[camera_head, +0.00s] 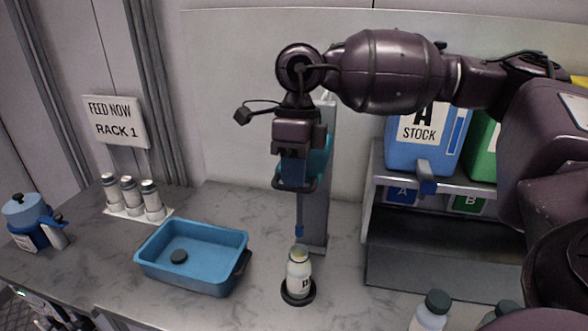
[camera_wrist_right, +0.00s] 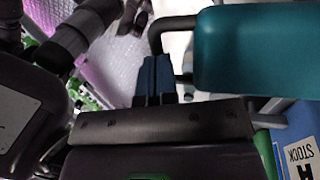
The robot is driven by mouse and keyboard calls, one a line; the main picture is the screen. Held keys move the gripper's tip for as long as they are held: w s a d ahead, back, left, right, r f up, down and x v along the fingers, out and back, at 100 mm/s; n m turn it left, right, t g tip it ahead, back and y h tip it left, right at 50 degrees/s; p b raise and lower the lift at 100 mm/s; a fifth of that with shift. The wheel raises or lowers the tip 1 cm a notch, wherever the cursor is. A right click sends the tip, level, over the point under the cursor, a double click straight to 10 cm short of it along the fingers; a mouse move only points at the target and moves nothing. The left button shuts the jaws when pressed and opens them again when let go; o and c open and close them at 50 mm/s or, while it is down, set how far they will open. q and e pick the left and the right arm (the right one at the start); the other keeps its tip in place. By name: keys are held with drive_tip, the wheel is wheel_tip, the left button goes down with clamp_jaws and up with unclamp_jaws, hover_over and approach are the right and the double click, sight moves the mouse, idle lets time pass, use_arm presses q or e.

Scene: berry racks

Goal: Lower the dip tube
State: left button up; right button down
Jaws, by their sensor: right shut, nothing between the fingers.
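The dip tube (camera_head: 299,222) is a thin vertical tube with a blue tip, hanging on a grey upright post (camera_head: 319,205). Its tip is just above an open bottle (camera_head: 299,272), which stands upright on a round black base. A teal block (camera_head: 321,160) with a dark handle sits high on the post; it also shows large in the right wrist view (camera_wrist_right: 262,50), with its dark handle bar (camera_wrist_right: 178,22). My right gripper (camera_head: 297,184) points down beside the block. Its blue fingers (camera_wrist_right: 154,76) are shut and empty, close to the handle; contact cannot be told. My left gripper is not visible.
A blue tray (camera_head: 160,269) with a dark disc lies left of the bottle. White-labelled vials (camera_head: 130,196) stand under the rack sign (camera_head: 115,120). A blue jug (camera_head: 32,222) is far left. A shelf (camera_head: 372,225) with blue and green stock containers stands right.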

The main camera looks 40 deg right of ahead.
drive_tip(key=shift+f+b, duration=0.45)
drive_tip(key=shift+f, duration=0.15)
use_arm(q)
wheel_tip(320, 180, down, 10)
drive_tip(key=b, duration=0.9)
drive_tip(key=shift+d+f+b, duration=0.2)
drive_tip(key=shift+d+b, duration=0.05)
drive_tip(key=shift+b, duration=0.05)
use_arm(e)
drive_tip(key=w+d+f+x, duration=0.1)
drive_tip(key=w+d+x, duration=0.1)
drive_tip(key=x, duration=1.3)
drive_tip(key=shift+d+f, duration=0.25)
drive_tip(key=shift+d, duration=0.05)
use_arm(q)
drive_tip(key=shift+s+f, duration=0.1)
